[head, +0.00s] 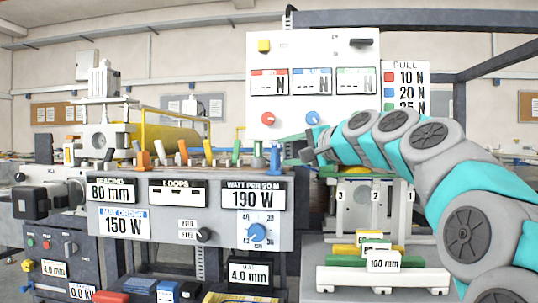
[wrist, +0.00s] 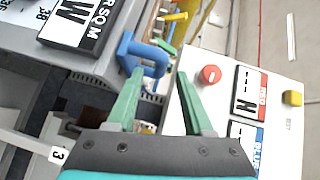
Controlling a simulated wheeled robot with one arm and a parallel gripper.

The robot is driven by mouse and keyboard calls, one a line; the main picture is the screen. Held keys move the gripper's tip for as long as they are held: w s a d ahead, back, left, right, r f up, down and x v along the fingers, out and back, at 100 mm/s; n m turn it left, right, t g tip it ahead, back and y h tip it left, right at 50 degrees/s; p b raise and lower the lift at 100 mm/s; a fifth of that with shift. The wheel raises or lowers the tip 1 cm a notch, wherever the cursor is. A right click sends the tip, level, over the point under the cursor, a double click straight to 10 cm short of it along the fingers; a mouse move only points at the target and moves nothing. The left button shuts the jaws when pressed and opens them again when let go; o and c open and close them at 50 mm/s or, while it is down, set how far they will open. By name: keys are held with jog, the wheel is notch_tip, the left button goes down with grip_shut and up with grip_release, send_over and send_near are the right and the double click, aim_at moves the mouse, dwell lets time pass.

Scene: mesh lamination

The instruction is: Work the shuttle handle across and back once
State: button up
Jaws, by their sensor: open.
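A blue looped handle (wrist: 143,52), which looks like the shuttle handle, stands at the panel's edge in the wrist view. In the head view it is a blue upright piece (head: 275,158) at the right end of the machine's front panel. My gripper (wrist: 160,76) is open, with two green fingers apart and nothing held between them. The left fingertip overlaps the near side of the blue handle in the picture; I cannot tell whether they touch. In the head view my gripper (head: 297,146) is just right of the handle, its fingers small and partly hidden.
A white panel (head: 312,50) with red and blue knobs stands behind my gripper. The grey control panel (head: 150,222) carries a blue dial (head: 257,233) below the handle. Several orange and green levers line the panel's top left. A white rack with stacked blocks (head: 382,282) is at lower right.

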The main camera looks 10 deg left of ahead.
jog(key=shift+w+a, duration=0.35)
jog(key=shift+w, duration=0.25)
jog(key=shift+p+x, duration=0.5)
jog(key=shift+x, duration=3.15)
jog(key=shift+f, duration=0.1)
jog(key=shift+c, duration=0.4)
grip_shut()
